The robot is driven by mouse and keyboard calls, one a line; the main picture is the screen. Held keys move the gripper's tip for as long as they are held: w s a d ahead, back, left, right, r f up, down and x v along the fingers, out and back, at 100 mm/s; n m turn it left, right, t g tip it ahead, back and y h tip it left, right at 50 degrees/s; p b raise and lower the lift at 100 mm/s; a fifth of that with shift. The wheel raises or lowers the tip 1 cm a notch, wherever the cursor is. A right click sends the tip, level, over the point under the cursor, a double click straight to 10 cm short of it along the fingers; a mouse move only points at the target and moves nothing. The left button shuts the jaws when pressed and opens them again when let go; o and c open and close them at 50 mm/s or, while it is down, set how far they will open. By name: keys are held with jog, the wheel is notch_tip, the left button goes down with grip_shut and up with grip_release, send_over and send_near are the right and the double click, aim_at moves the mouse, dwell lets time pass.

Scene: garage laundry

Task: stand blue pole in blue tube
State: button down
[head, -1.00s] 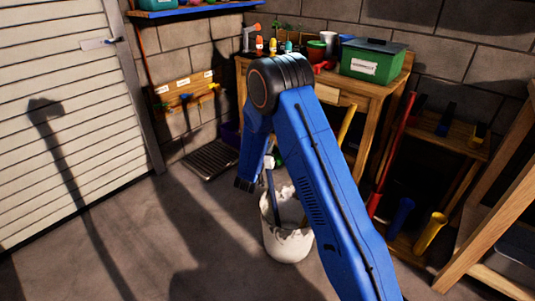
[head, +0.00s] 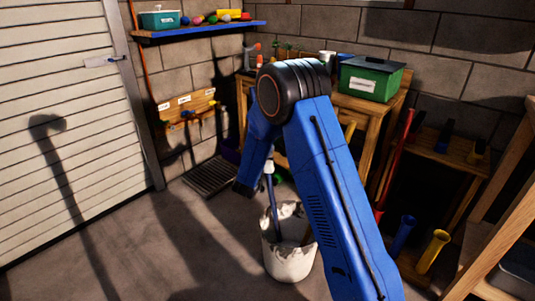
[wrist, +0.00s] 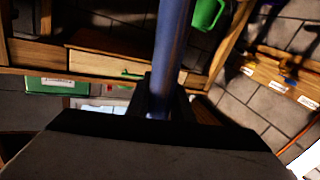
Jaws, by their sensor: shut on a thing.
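The blue pole (head: 272,200) is a thin rod leaning slightly in the white bucket (head: 291,262); its lower end is hidden inside. My gripper (wrist: 163,100) is shut on the pole, which runs upward through the wrist view (wrist: 173,45). In the head view my arm hides most of the gripper. The blue tube (head: 403,234) stands at the right, at the foot of a wooden rack, apart from the pole and beyond my arm.
A yellow tube (head: 433,250) stands right of the blue one. A red pole (head: 394,160) leans left of the rack (head: 455,160). A workbench (head: 372,115) bears a green box (head: 371,78). A wooden frame (head: 500,230) is at the right edge. Floor at left is clear.

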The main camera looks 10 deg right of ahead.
aim_at(252, 89)
jog(key=w+a+r, duration=0.1)
jog(key=w+r, duration=0.1)
jog(key=r, duration=0.9)
jog(key=w+a+r, duration=0.1)
jog(key=r, duration=1)
jog(key=shift+w+a+r, duration=0.3)
jog(key=shift+w+a, duration=0.05)
jog(key=shift+w, duration=0.05)
jog(key=shift+s, duration=0.1)
